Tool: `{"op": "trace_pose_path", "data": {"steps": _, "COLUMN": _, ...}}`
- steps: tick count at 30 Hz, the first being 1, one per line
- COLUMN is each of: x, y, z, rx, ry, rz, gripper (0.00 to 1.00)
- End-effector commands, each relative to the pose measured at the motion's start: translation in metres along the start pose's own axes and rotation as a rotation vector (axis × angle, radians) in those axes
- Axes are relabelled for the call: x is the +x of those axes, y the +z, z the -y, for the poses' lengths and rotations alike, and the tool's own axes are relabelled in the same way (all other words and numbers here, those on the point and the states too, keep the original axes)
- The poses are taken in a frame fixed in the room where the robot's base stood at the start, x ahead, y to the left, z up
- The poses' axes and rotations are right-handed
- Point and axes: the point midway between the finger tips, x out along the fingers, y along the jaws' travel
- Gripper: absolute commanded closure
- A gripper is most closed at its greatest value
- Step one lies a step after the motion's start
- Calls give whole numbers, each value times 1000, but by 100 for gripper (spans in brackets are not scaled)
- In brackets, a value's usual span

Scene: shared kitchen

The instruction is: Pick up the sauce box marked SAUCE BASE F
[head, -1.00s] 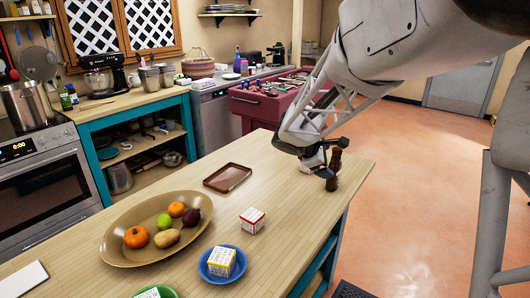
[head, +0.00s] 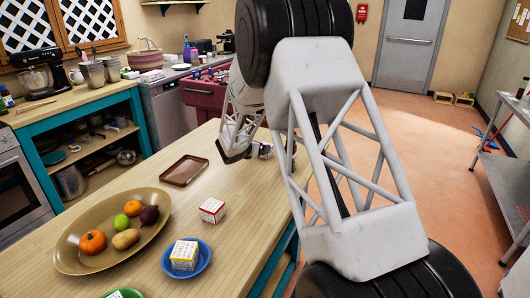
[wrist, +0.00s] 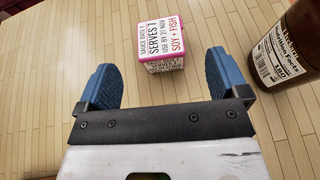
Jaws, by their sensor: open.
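A small white box with pink edges (wrist: 168,38) stands on the wooden counter in the wrist view. Its printed face turns toward me and reads SERVES 7 and SOY + FISH; the small sideways line at its left edge seems to read SAUCE BASE F. My gripper (wrist: 170,72) is open and empty, its blue fingers spread wide to either side of the box's near end, most of the box lying just beyond them.
A brown bottle (wrist: 292,50) stands close right of the box. Another red-edged box (head: 212,210), a brown tray (head: 165,172), a fruit bowl (head: 70,262) and a blue plate (head: 204,264) bearing a yellow-edged box (head: 184,253) occupy the counter. Bare counter lies between them.

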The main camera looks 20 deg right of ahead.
Motion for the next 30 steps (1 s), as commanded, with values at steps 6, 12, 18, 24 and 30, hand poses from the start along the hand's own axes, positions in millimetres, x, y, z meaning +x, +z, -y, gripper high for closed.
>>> {"op": "trace_pose_path", "data": {"steps": 6, "x": 3, "y": -2, "z": -4, "rx": -17, "ry": 7, "rz": 5, "gripper": 7}}
{"op": "trace_pose_path", "data": {"steps": 12, "x": 4, "y": -2, "z": -4, "rx": -16, "ry": 7, "rz": 5, "gripper": 7}}
{"op": "trace_pose_path", "data": {"steps": 18, "x": 14, "y": -3, "z": -3, "rx": -16, "ry": 5, "rz": 3, "gripper": 7}}
{"op": "trace_pose_path", "data": {"steps": 24, "x": 27, "y": -2, "z": -3, "rx": -17, "ry": 6, "rz": 4, "gripper": 7}}
{"op": "trace_pose_path", "data": {"steps": 30, "x": 29, "y": -2, "z": -3, "rx": -16, "ry": 7, "rz": 4, "gripper": 7}}
